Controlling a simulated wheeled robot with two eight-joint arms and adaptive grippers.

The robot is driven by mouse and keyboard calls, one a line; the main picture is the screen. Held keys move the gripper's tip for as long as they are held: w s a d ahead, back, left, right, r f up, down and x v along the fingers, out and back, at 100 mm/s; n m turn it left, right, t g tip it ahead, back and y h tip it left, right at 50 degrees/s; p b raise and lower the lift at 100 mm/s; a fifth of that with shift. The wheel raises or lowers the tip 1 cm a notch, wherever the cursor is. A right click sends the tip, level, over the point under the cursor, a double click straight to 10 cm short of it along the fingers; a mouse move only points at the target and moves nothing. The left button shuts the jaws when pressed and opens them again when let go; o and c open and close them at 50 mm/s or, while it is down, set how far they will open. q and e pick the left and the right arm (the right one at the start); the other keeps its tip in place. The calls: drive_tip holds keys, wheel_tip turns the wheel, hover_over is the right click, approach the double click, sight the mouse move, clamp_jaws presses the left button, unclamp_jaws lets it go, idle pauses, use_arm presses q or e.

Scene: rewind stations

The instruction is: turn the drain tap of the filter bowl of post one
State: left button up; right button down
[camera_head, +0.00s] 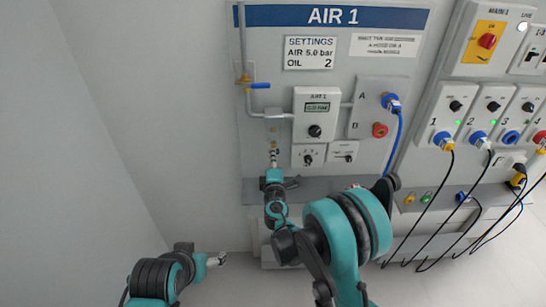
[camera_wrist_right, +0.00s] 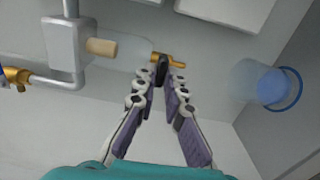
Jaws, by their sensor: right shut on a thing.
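The filter bowl is clear, with a tan element inside, and hangs from a grey filter head (camera_wrist_right: 64,42) in the right wrist view. Its brass drain tap (camera_wrist_right: 176,62) sticks out at the bowl's end, with a dark lever (camera_wrist_right: 161,66) at the fingertips. My right gripper (camera_wrist_right: 164,80) is shut on the drain tap. In the head view my right gripper (camera_head: 274,156) is below the filter on the AIR 1 panel (camera_head: 330,65); the tap is too small to make out there. My left gripper (camera_head: 217,259) is low at the left, away from the panel; its fingers are unclear.
A blue-rimmed clear cup (camera_wrist_right: 272,86) is to the right of my right gripper in the wrist view. A blue-handled valve (camera_head: 259,86) and a gauge box (camera_head: 315,112) are close to the filter. Cables hang from sockets at the right.

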drive_tip(key=c, duration=1.6)
unclamp_jaws()
drive_tip(key=s, duration=0.7)
drive_tip(key=shift+s+d, duration=0.15)
drive_tip(key=shift+s, duration=0.15)
